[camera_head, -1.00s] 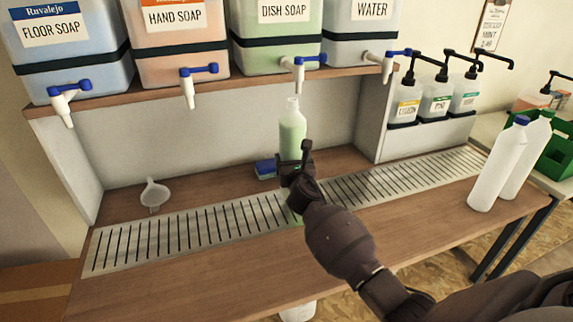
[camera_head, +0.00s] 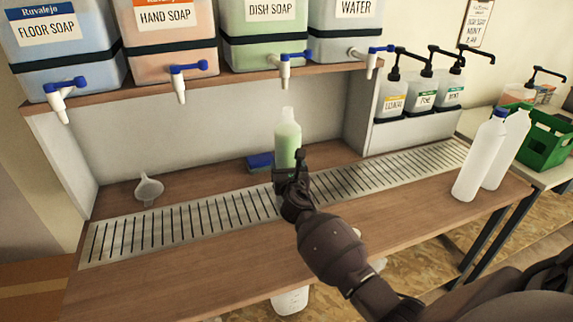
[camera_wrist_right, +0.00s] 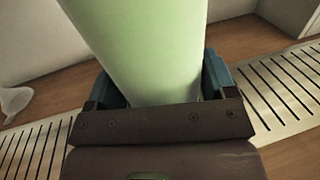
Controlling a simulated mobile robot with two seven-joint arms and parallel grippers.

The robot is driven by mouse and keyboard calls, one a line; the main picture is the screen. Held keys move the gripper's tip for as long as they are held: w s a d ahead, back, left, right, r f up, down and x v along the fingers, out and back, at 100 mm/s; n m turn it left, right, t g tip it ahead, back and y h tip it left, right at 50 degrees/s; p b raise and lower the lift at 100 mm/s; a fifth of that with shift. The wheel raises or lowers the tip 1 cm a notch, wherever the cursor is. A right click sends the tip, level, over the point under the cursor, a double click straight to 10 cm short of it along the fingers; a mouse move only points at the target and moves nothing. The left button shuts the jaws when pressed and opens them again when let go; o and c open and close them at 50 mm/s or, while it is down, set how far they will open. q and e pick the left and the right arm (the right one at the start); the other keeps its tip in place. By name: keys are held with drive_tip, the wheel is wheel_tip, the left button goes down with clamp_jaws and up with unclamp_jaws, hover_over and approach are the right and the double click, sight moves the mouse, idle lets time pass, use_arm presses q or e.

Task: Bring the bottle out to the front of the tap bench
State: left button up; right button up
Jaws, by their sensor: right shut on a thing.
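The bottle (camera_head: 287,138) is translucent, holds green liquid almost to its shoulder, and has an open neck. It stands about upright over the slotted drip grate of the tap bench (camera_head: 190,265). My right gripper (camera_head: 290,172) is shut on the bottle's lower part and hides its base, so I cannot tell if it touches the grate. In the right wrist view the bottle (camera_wrist_right: 150,50) rises between the jaws (camera_wrist_right: 155,98). The dish soap tap (camera_head: 284,70) is above and behind it. My left gripper is not in view.
A white funnel (camera_head: 148,190) is at left. Two white bottles (camera_head: 480,155) stand at the bench's right end. Pump bottles (camera_head: 420,92) sit in a rack at right. The bench's front strip is clear between.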

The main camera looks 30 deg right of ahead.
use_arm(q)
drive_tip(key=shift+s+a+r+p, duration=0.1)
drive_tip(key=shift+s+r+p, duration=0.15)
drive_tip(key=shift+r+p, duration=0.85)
use_arm(e)
drive_tip(key=s+d+v, duration=0.1)
drive_tip(key=d+v, duration=0.2)
drive_tip(key=v, duration=1.2)
drive_tip(key=shift+s+r, duration=0.2)
drive_tip(key=shift+s, duration=0.2)
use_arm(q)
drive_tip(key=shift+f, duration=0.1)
use_arm(e)
drive_tip(key=shift+a+f, duration=0.1)
idle(0.4)
drive_tip(key=o, duration=1.3)
drive_tip(key=shift+o, duration=0.5)
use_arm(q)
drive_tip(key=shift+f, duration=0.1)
use_arm(e)
drive_tip(key=v, duration=1.1)
